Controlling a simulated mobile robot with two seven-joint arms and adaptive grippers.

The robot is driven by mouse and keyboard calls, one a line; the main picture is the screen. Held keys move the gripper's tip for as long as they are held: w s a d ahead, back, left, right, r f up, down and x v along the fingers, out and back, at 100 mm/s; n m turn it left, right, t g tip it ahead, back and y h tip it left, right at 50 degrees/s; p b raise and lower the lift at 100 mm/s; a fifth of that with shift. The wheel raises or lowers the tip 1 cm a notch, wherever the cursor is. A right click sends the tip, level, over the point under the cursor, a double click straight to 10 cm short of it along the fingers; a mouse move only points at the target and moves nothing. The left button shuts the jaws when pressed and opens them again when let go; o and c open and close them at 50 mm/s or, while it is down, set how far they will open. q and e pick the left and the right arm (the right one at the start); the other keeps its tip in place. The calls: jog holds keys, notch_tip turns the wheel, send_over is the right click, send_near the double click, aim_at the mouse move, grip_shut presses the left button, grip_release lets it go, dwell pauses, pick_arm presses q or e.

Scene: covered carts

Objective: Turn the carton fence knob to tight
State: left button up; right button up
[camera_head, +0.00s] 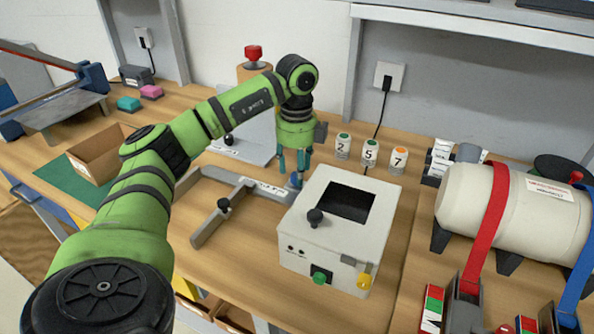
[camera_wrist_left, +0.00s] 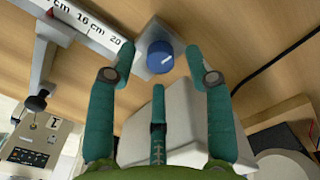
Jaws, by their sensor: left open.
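The blue knob (camera_head: 296,180) sits on a light plate at the right end of the grey fence (camera_head: 228,181). My left gripper (camera_head: 292,168) points down just above the knob. In the wrist view its teal fingers (camera_wrist_left: 163,68) are open, spread around the knob and not visibly touching it. The tight mark is not readable. My right gripper is not in view.
A white box (camera_head: 318,225) with a dark opening stands close to the right of the knob. Several numbered cylinders (camera_head: 370,153) stand behind it. A black knob (camera_head: 224,204) rises from the fence's arm. An open carton (camera_head: 92,165) lies left on a green mat.

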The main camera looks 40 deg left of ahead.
pick_arm(q)
jog(key=shift+f, duration=0.75)
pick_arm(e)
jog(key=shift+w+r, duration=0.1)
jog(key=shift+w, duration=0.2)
pick_arm(q)
grip_shut()
